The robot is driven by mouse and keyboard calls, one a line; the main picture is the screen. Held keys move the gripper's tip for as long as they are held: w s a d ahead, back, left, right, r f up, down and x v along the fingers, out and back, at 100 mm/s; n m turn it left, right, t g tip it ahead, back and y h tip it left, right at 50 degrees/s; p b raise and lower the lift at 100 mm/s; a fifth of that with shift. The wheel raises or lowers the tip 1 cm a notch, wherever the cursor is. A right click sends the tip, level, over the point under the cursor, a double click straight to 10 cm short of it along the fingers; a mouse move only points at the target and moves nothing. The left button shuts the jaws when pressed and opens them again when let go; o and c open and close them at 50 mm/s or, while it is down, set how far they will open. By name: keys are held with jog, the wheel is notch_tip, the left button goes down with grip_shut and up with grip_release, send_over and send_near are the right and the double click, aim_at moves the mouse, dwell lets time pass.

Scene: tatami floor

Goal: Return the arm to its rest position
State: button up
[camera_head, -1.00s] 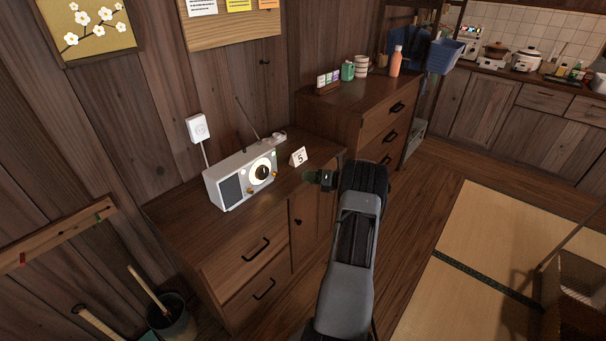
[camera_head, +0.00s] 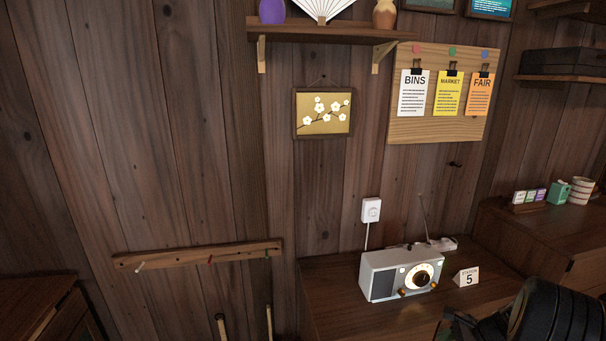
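My arm (camera_head: 556,312) shows only in part, as a dark ribbed link at the lower right edge of the head view. My gripper (camera_head: 458,324) is a dark shape at the bottom edge, in front of the wooden cabinet. Most of it is cut off or dark, so its fingers cannot be made out. I see nothing held in it.
A white radio (camera_head: 400,274) with a raised antenna and a number 5 card (camera_head: 466,278) stand on the cabinet top (camera_head: 335,318), close to my arm. A peg rail (camera_head: 200,255) is on the wall at left. A shelf (camera_head: 330,32) hangs above.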

jog(key=s+a+r+n+h+p, duration=0.3)
jog(key=s+a+r+n, duration=0.3)
jog(key=a+r+n, duration=0.4)
jog(key=s+a+r+n+h+p, duration=0.3)
jog(key=s+a+r+n, duration=0.3)
jog(key=a+r+n, duration=0.4)
notch_tip(320, 180, up, 3)
jog(key=shift+s+a+h, duration=0.3)
jog(key=shift+s+a, duration=0.1)
jog(key=shift+a, duration=0.55)
